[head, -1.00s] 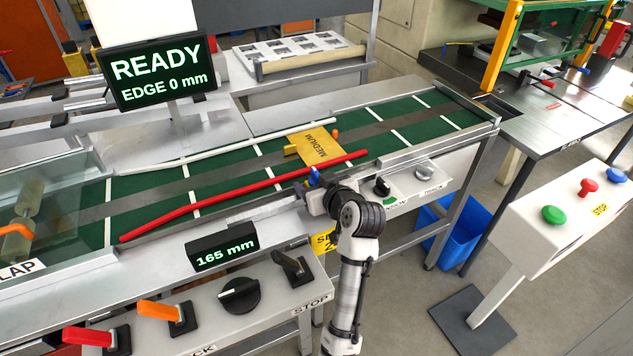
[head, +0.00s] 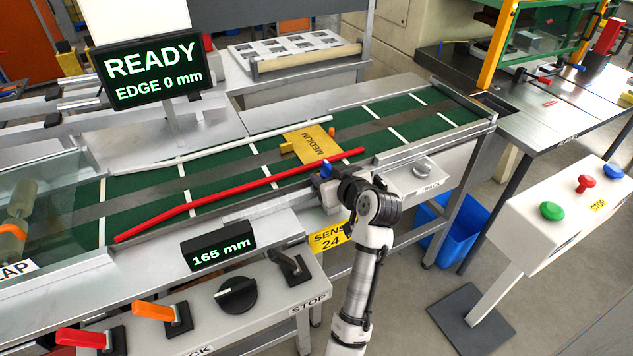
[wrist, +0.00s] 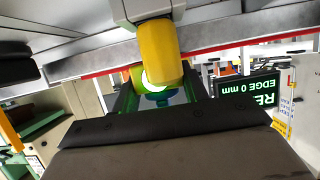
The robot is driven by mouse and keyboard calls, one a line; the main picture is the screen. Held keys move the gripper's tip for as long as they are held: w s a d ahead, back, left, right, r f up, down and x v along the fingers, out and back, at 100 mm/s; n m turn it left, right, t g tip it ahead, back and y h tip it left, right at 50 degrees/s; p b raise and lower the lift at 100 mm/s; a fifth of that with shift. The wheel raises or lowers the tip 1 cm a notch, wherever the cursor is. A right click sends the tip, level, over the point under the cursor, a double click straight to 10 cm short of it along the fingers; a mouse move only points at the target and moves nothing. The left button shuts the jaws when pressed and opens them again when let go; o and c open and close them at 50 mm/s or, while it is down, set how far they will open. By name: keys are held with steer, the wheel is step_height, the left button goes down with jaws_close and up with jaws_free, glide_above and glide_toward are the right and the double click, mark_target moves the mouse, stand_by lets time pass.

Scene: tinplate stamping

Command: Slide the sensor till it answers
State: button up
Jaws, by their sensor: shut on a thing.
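My gripper (head: 330,190) is at the near edge of the green belt, shut on the sensor. In the wrist view the sensor (wrist: 156,55) is a yellow cylinder with a bright lit spot, between my dark fingers (wrist: 157,98), which show green light. In the head view a blue part (head: 326,170) shows at the gripper; the rest of the sensor is mostly hidden by my wrist. A yellow plate marked MEDIUM (head: 313,143) lies across the belt just beyond. The large display (head: 153,72) reads READY, EDGE 0 mm. The small display (head: 218,251) reads 165 mm.
A red rail (head: 240,193) and a white rail (head: 220,146) run along the belt. A front panel carries a black knob (head: 236,295) and orange (head: 155,311) and red (head: 82,338) levers. A button box (head: 560,225) stands at right. The belt right of the plate is clear.

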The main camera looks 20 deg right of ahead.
steer(key=o, duration=1.4)
steer(key=b+v, duration=0.3)
steer(key=v, duration=1.1)
steer(key=shift+r, duration=0.1)
steer(key=shift+w, duration=0.1)
